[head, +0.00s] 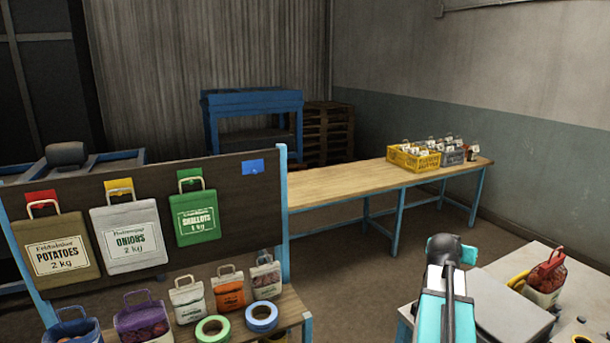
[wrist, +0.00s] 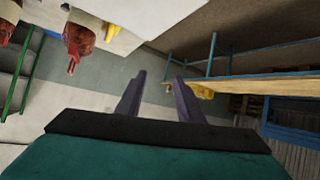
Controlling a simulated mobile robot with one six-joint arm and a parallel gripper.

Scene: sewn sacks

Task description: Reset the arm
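My arm (head: 447,290), teal, white and black, stands up in the lower right of the head view, in front of the wooden bench. My gripper (wrist: 158,85) shows in the wrist view with its two dark fingers apart and nothing between them. Its fingertips cannot be made out in the head view. The wrist view is turned over, with a red net sack (wrist: 80,38) hanging into its upper left.
A pale table (head: 515,310) with a red net sack (head: 547,277) is right of my arm. A long wooden bench (head: 340,184) bears a yellow crate (head: 415,163). A dark board (head: 90,190) with potato, onion and shallot sacks stands left. Floor between is clear.

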